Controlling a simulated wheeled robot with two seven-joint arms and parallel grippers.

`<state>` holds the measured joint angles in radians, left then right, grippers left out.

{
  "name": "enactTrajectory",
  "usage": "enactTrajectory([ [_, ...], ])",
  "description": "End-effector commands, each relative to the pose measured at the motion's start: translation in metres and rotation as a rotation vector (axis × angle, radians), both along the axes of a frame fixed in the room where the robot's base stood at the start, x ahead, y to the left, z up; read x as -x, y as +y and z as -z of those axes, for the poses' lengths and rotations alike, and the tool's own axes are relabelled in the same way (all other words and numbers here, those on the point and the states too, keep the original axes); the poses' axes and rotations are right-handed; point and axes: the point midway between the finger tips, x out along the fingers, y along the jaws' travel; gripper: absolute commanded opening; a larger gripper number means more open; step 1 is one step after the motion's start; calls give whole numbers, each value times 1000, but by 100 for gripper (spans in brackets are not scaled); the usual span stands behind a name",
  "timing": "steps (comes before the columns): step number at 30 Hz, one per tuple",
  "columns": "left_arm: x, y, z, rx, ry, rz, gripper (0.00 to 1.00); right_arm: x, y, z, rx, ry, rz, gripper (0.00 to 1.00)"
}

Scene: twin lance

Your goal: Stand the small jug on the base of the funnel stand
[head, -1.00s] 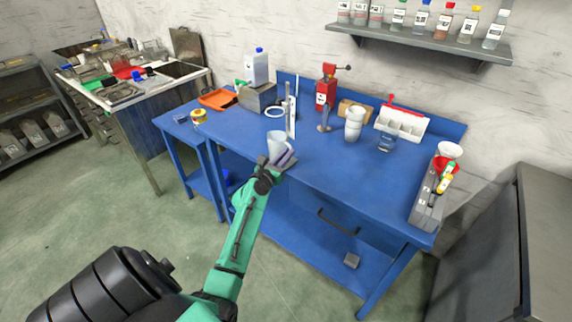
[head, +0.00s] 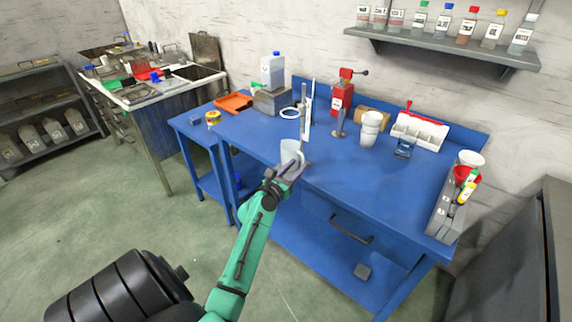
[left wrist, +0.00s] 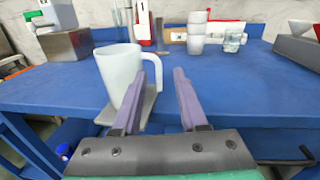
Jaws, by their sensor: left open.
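The small jug (head: 291,151) is white and upright near the table's front edge. In the left wrist view the jug (left wrist: 119,73) shows its handle on the right, with a grey plate (left wrist: 103,117) under it. This may be the funnel stand's base, but the jug and a finger hide part of it. The funnel stand's rod (head: 303,118) and a white ring (head: 288,112) rise behind the jug. My left gripper (head: 293,170) is open at the jug's near side.
White cups (head: 370,128) and a clear jar (head: 404,148) stand to the right. A red dispenser (head: 342,98) stands behind, and a bottle (head: 272,70) on a grey block is at the left. A rack with funnels (head: 446,200) is at the right edge. The front middle is clear.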

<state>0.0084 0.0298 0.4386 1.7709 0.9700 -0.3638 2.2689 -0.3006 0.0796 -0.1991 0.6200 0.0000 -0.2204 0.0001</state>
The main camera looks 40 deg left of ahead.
Motion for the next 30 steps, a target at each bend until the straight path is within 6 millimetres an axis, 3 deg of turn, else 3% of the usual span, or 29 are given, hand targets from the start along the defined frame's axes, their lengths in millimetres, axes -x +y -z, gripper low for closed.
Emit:
enactTrajectory([
  [9,82,-11,4,-1,3,-1,42,0,-1,12,1,1,-1,49],
  [13,96,-14,1,-1,1,0,42,0,-1,13,1,1,-1,49],
  [20,97,-15,3,-11,10,2,42,0,-1,13,1,0,-2,49],
  [23,94,-22,44,-126,112,21,42,0,-1,13,1,0,-2,49],
  [26,99,-47,138,-436,345,122,42,0,-1,13,1,0,-2,49],
  [27,108,-62,185,-612,453,208,42,0,-1,13,1,0,-2,49],
  [29,132,-87,253,-910,599,387,42,0,-1,13,1,0,-2,49],
  [30,155,-103,296,-1117,672,538,42,0,-1,13,1,0,-2,49],
])
